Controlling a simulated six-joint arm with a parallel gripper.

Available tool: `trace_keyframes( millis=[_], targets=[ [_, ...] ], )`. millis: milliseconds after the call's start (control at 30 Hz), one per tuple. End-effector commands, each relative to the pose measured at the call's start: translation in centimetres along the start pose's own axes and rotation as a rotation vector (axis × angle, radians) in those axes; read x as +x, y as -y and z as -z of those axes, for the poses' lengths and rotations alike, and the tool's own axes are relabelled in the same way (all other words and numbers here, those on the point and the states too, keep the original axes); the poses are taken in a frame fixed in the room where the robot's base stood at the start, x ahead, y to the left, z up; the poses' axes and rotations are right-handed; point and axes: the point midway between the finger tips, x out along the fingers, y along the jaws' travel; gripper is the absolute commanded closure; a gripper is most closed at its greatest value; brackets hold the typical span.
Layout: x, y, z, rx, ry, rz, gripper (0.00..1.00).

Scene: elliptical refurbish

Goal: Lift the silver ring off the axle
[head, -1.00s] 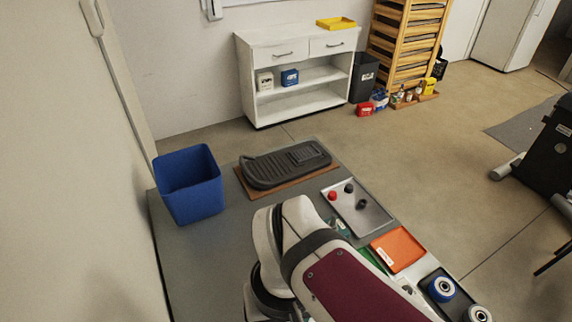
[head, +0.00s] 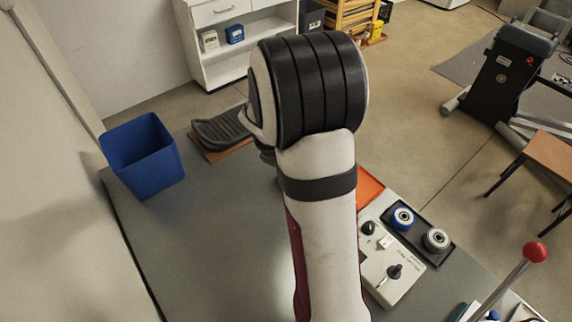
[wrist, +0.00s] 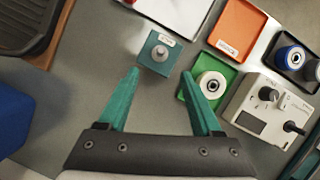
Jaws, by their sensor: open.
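A square teal block (wrist: 147,66) with a pale label stands on the table in the wrist view. A short grey axle (wrist: 158,50) rises from its middle, and a silver ring (wrist: 158,57) seems to sit around the axle's foot; the two are hard to tell apart at this size. My gripper (wrist: 161,72) is open and empty, its two teal fingers spread wide. The fingertips appear just short of the block in the picture, one to each side. In the head view my own arm hides the block and the gripper.
A green tray (wrist: 184,95) holding a pale wheel (wrist: 212,86) lies close to the right finger. An orange tray (wrist: 238,22) and a control box (wrist: 266,110) with knobs stand beyond it. A blue bin (head: 140,160) stands at the table's left.

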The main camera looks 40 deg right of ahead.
Motion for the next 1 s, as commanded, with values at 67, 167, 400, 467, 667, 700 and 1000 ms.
trace_keyframes(
  millis=[67, 167, 400, 467, 667, 700, 1000],
  targets=[
    [2.2, 0.1, 0.1, 0.001, -0.004, 0.004, 0.34],
    [4.8, 0.1, 0.1, 0.0, -0.005, 0.003, 0.34],
    [8.6, 0.0, 0.1, 0.001, -0.002, 0.001, 0.34],
    [8.9, 0.0, 0.1, 0.002, -0.001, 0.0, 0.34],
    [9.1, 0.0, 0.0, 0.002, -0.001, 0.0, 0.34],
    [9.1, 0.0, 0.0, 0.002, -0.001, 0.0, 0.34],
    [9.1, 0.0, 0.0, 0.002, -0.001, 0.0, 0.84]
  ],
)
